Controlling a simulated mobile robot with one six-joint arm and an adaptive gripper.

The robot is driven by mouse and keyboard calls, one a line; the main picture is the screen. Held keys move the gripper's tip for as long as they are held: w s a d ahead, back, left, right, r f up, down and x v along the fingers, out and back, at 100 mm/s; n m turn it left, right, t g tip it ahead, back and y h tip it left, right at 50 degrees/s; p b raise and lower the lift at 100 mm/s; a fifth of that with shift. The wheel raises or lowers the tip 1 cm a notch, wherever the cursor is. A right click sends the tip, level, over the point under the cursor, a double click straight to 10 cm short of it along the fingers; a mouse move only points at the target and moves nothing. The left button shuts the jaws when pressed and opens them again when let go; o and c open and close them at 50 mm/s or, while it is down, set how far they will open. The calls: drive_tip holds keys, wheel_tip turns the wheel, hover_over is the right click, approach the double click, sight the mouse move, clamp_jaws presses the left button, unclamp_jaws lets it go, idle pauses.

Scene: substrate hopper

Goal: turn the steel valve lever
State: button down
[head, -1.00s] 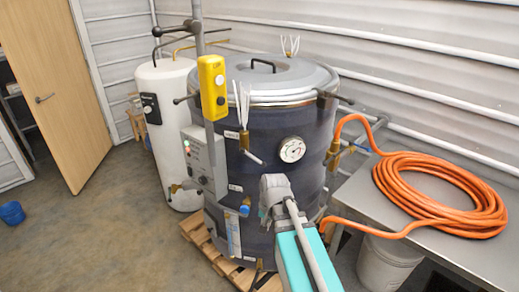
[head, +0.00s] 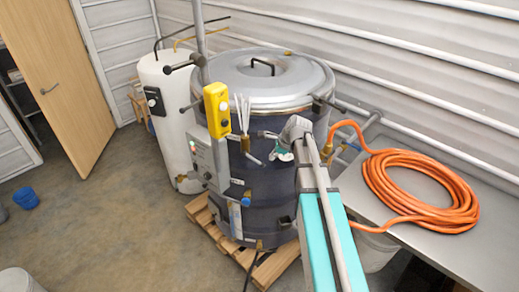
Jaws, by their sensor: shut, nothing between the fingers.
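A short steel valve lever (head: 253,158) slants down to the right from a brass fitting (head: 245,143) on the upper front of the dark vessel (head: 270,205). White strips stand up just above the fitting. My gripper (head: 278,156) is shut and empty in front of the vessel, just right of the lever's end in the picture. I cannot tell whether it touches the lever. My wrist and arm cover the part of the vessel to the right, and the dial gauge is hidden.
A yellow control box (head: 217,110) hangs left of the lever. An orange hose (head: 420,190) is coiled on the steel table (head: 475,245) at the right. The vessel stands on a wooden pallet (head: 225,235). Open floor (head: 110,220) lies to the left.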

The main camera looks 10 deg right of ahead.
drive_tip(key=w+r+m, duration=0.1)
drive_tip(key=w+d+r+m+p, duration=0.1)
drive_tip(key=d+r+m+p, duration=0.1)
drive_tip(key=r, duration=0.1)
drive_tip(key=shift+w+d+t, duration=0.1)
drive_tip(key=shift+w+t, duration=0.2)
drive_tip(key=shift+w, duration=0.1)
drive_tip(key=shift+f, duration=0.1)
drive_tip(key=b, duration=1)
approach(256, 160)
drive_tip(key=x, duration=0.5)
drive_tip(key=shift+s+d+f, duration=0.1)
drive_tip(key=shift+d+f, duration=0.1)
drive_tip(key=shift+d, duration=0.25)
drive_tip(key=shift+b+x, duration=0.75)
drive_tip(key=shift+x, duration=0.45)
drive_tip(key=shift+a+r, duration=0.1)
drive_tip(key=shift+a, duration=0.1)
drive_tip(key=shift+a, duration=0.1)
